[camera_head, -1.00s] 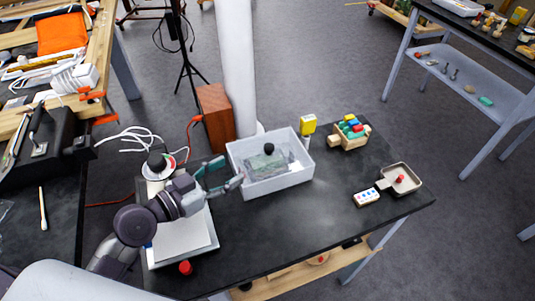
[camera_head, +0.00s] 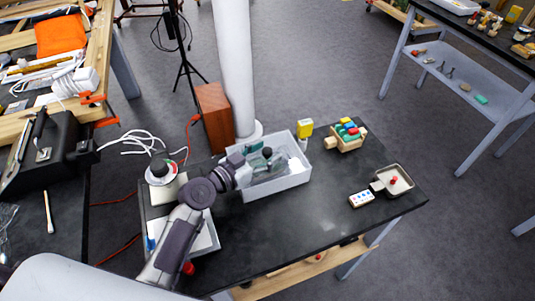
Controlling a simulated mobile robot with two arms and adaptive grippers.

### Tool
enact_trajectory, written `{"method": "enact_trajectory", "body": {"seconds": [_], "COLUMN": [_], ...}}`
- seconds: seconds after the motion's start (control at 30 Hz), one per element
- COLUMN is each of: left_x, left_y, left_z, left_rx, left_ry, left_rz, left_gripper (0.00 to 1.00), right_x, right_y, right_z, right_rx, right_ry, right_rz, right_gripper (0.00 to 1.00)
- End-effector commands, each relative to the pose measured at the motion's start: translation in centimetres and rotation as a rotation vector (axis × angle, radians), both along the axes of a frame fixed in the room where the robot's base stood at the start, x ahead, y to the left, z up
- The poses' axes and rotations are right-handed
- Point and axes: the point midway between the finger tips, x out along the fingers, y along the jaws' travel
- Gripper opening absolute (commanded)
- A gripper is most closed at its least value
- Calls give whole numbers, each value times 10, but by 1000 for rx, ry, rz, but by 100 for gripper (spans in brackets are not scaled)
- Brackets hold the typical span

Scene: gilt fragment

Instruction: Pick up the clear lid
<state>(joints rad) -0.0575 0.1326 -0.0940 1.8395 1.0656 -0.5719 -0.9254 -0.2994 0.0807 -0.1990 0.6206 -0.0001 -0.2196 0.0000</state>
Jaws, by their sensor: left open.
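The clear lid (camera_head: 267,153), with its dark round knob, is in the white bin (camera_head: 298,180) on the dark table. The see-through part of the lid is hard to make out and partly hidden by my gripper. My left gripper (camera_head: 259,157) is open, reaching over the bin's left wall with its fingers close to the knob. I cannot tell whether the fingers touch it. My right gripper is out of view.
A wooden crate of coloured blocks (camera_head: 347,135) and a yellow-topped item (camera_head: 305,128) are right of the bin. A small tray (camera_head: 395,181) and a white block with coloured dots (camera_head: 361,199) lie farther right. A white pillar (camera_head: 236,70) rises behind. The table's front middle is clear.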

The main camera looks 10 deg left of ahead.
Motion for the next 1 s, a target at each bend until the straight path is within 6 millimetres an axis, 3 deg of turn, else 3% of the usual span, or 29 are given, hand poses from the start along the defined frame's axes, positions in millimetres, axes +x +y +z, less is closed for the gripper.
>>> {"method": "enact_trajectory", "body": {"seconds": [0.33,0.67,1.0], "left_x": [7,7,7], "left_y": [-5,-5,-5], "left_z": [-2,-2,3], "left_rx": [0,0,0], "left_ry": [0,0,-2], "left_rz": [-1,0,-1], "left_gripper": [56,1,0], "right_x": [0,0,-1], "right_y": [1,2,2], "right_z": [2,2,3], "right_rx": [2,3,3], "right_ry": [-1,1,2], "right_rz": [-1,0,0], "right_gripper": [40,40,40]}}
